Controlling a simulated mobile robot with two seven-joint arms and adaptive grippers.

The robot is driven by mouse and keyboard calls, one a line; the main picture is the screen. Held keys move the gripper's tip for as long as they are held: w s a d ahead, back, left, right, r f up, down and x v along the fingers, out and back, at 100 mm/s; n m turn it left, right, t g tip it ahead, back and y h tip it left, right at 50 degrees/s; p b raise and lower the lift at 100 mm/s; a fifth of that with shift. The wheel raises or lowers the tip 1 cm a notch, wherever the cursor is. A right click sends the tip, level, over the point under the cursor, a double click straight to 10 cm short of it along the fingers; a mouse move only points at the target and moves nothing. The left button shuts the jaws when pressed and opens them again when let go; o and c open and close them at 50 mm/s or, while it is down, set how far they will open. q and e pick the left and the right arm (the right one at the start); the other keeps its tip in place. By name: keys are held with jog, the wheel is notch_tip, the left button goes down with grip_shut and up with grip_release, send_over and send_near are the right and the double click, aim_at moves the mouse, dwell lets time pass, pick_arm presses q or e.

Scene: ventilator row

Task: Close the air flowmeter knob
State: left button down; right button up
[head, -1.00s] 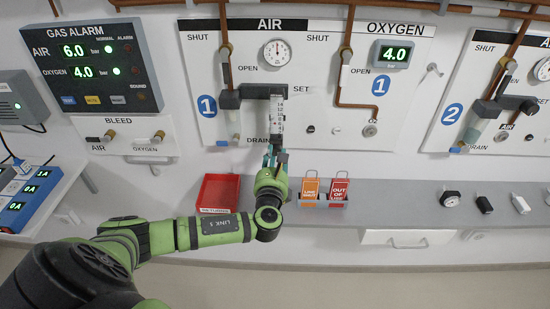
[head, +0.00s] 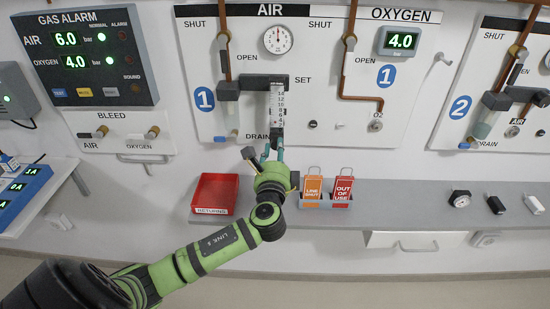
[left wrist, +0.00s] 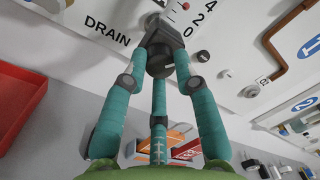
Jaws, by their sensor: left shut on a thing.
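The air flowmeter (head: 277,107) is a clear upright tube with a number scale, under the dark block on the AIR panel. Its dark knob (left wrist: 160,60) is at the lower end of the tube, below the scale's 0 in the left wrist view. My left gripper (head: 273,150) reaches up from below. Its teal fingers (left wrist: 160,75) are shut around the knob, one on each side and one below it. In the head view the fingers partly hide the knob. My right gripper is not in view.
A red RETURNS tray (head: 215,193) stands on the shelf (head: 400,203) left of my gripper. Orange and red tags (head: 328,188) stand in a holder close on its right. A drain bowl with a blue tip (head: 228,133) hangs left of the flowmeter.

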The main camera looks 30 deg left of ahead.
pick_arm(q)
jog(key=shift+d+f+n+b, duration=0.15)
jog(key=shift+n+b, duration=1)
jog(key=shift+n, duration=0.85)
jog(key=shift+d+f+n+b, duration=0.1)
jog(key=shift+n+b, duration=1.05)
jog(key=shift+n, duration=0.85)
jog(key=shift+r, duration=0.1)
jog(key=c, duration=1)
grip_release()
jog(key=shift+o, duration=0.2)
jog(key=shift+w+r, duration=0.1)
jog(key=shift+y, duration=0.3)
